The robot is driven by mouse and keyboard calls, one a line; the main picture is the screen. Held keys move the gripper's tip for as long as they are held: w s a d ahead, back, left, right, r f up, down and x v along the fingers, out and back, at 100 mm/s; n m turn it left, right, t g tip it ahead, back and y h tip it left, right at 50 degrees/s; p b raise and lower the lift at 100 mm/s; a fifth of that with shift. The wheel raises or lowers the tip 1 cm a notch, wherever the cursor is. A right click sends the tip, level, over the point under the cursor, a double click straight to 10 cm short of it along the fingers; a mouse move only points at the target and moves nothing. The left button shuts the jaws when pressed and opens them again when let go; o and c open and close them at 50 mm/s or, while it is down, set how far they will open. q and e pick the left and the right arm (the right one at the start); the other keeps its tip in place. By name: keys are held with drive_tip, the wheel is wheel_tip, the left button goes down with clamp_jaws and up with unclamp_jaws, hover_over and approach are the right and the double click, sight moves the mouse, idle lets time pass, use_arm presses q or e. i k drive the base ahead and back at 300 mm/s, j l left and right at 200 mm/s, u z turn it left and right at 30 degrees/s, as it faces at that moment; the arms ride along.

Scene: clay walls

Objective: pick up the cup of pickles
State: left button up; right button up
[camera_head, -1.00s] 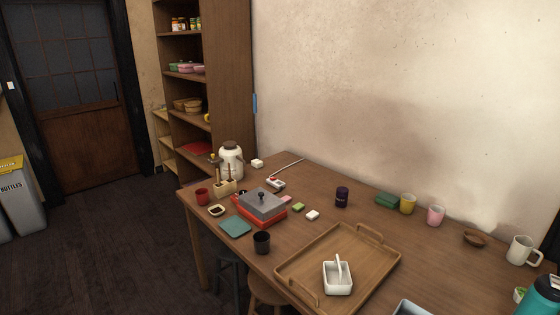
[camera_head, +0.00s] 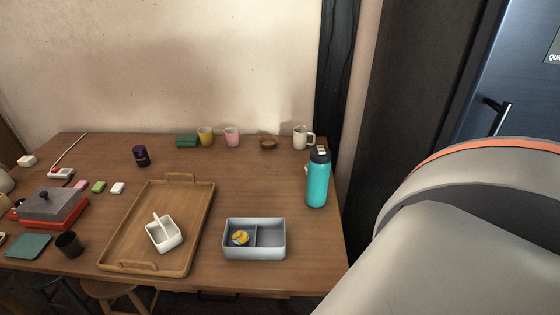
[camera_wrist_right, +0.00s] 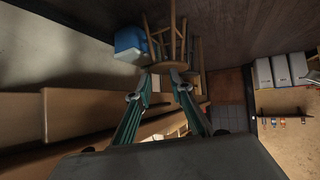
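A small round thing holding yellow pieces (camera_head: 240,238), which looks like the cup of pickles, sits in the left compartment of a pale grey divided box (camera_head: 268,252). The box stands near the table's front edge, and its right compartment looks empty. The cup's sides are mostly hidden by the box. My right gripper (camera_wrist_right: 159,88) shows in the right wrist view with its two green fingers apart and nothing between them. It is away from the cup, which that view does not show. My left gripper is in neither view.
A wooden tray (camera_head: 190,235) with a white dish (camera_head: 164,236) lies left of the box. A teal bottle (camera_head: 317,182) stands behind it to the right. Cups line the wall side. My arm fills the right of the head view. Bare table (camera_head: 255,190) lies behind the box.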

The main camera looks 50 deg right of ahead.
sight(240, 239)
drive_tip(key=z, duration=1.05)
